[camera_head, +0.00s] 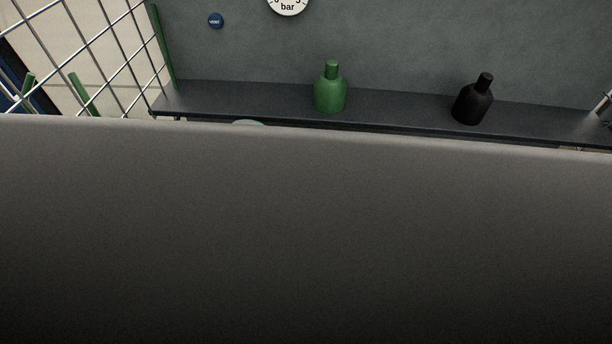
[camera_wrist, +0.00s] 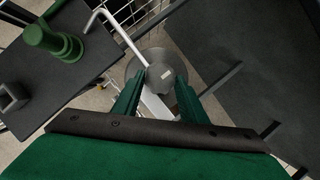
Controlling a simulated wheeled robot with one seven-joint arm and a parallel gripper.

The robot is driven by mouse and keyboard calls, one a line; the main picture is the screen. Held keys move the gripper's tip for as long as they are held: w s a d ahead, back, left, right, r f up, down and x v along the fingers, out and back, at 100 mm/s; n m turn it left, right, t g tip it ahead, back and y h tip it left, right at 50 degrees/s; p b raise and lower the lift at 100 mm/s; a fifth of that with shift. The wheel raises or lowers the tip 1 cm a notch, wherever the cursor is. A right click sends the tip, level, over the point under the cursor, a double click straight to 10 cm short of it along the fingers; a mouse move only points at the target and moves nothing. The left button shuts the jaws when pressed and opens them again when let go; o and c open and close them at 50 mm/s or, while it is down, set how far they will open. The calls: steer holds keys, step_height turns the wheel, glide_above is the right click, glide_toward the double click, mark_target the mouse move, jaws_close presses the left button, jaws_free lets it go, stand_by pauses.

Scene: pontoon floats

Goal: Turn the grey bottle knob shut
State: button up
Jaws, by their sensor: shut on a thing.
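In the wrist view a grey, round knob (camera_wrist: 160,74) with a small pale label lies between the two green fingers of my gripper (camera_wrist: 158,82). The fingers are shut on it, one on each side. Their exact contact with it is partly hidden. A thin bent silver rod (camera_wrist: 117,32) runs down to the knob from the upper left. In the head view the knob and my gripper do not show. A large grey surface covers the lower part of that view.
A dark shelf (camera_head: 250,101) bears a green bottle (camera_head: 330,92) and a black bottle (camera_head: 472,102). A wire grid (camera_head: 105,50) stands at the left. A gauge (camera_head: 288,6) hangs on the wall.

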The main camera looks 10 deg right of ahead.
steer(key=shift+s+a+f, duration=0.15)
steer(key=shift+s+a, duration=0.25)
steer(key=shift+s, duration=0.1)
steer(key=o, duration=1)
steer(key=shift+o, duration=0.3)
steer(key=shift+w+d, duration=0.1)
steer(key=shift+d, duration=0.1)
steer(key=v, duration=1.1)
